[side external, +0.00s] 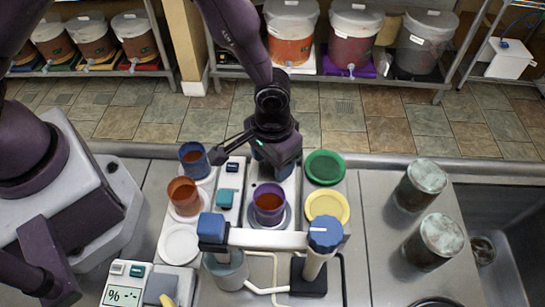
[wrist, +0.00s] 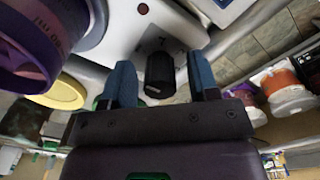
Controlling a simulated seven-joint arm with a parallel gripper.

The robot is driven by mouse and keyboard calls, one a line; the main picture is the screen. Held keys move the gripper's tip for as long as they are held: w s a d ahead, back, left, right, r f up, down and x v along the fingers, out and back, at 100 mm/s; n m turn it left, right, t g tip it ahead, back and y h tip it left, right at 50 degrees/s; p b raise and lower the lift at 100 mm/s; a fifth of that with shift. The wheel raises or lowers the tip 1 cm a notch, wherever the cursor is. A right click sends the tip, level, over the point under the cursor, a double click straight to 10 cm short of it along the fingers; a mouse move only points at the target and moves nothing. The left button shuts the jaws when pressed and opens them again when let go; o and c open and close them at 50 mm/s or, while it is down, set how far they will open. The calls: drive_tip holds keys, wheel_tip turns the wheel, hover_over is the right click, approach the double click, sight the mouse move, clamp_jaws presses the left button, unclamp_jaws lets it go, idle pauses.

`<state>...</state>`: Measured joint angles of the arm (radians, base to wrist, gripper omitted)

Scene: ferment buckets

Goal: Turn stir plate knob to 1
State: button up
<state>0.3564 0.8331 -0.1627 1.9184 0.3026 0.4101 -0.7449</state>
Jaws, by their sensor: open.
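The black stir plate knob (wrist: 160,78) shows in the wrist view on the pale front of the stir plate (wrist: 120,22). A small light mark shows low on the knob; its setting cannot be read. My gripper (wrist: 158,62) is open, with one blue finger on each side of the knob; I cannot tell whether either touches it. In the side view my gripper (side external: 270,165) is at the far end of the stir plate (side external: 284,190), and the knob is hidden. A purple cup (side external: 268,203) with reddish-brown contents stands on the plate.
Green (side external: 324,167) and yellow (side external: 327,206) lids lie right of the plate. Blue (side external: 194,158) and orange (side external: 184,195) cups stand left. A blue-capped post and bar (side external: 268,239) stand in front. Two frosted jars (side external: 434,240) are farther right. Buckets line the back shelf.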

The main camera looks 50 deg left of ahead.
drive_tip(key=c, duration=0.9)
drive_tip(key=m, duration=0.6)
drive_tip(key=shift+s, duration=0.1)
drive_tip(key=m, duration=0.5)
drive_tip(key=shift+m, duration=0.3)
drive_tip(key=shift+a, duration=0.1)
drive_tip(key=o, duration=0.9)
